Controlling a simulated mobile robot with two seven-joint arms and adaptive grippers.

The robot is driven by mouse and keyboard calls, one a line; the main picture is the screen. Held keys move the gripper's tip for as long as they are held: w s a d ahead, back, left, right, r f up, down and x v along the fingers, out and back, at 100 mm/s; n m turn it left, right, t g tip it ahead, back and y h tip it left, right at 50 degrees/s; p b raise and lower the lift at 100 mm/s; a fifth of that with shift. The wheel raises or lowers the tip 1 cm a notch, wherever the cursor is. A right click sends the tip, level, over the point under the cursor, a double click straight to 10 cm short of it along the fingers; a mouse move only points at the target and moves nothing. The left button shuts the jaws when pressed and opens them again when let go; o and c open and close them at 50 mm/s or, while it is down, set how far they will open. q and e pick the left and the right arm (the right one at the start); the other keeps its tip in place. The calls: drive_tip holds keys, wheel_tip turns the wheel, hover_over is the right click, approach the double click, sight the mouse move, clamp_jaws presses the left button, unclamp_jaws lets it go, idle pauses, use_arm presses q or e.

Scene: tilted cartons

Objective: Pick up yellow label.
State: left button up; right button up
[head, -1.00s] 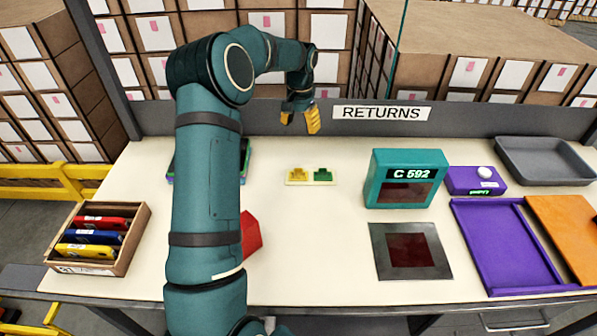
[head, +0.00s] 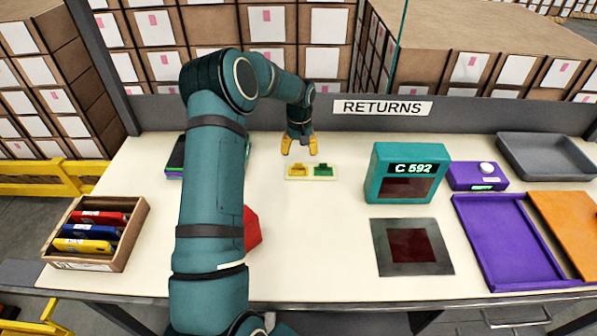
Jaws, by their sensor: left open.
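The yellow label (head: 299,170) sits on the left half of a small pale holder (head: 310,178) in the middle of the table. A green label (head: 323,171) sits beside it on the right half. My left gripper (head: 299,148) is open and empty, with its yellow fingers pointing down. It is just behind and above the yellow label, apart from it as far as I can see. My right gripper is not in view.
A teal box reading C 592 (head: 407,173) stands to the right, with a dark square plate (head: 411,247) in front. A carton of coloured devices (head: 95,233) is at left. A red object (head: 252,229) is partly behind my arm. The RETURNS board (head: 382,107) runs along the back.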

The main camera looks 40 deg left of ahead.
sight(298, 169)
use_arm(q)
drive_tip(key=shift+s+d+f+b, duration=0.15)
drive_tip(key=shift+f+b, duration=0.2)
drive_tip(key=shift+f, duration=1.05)
drive_tip(key=shift+s+a+f+b, duration=0.1)
drive_tip(key=shift+f+b, duration=0.25)
drive_tip(key=shift+f, duration=1)
drive_tip(key=c, duration=0.9)
drive_tip(key=shift+r, duration=0.1)
drive_tip(key=shift+c, duration=0.5)
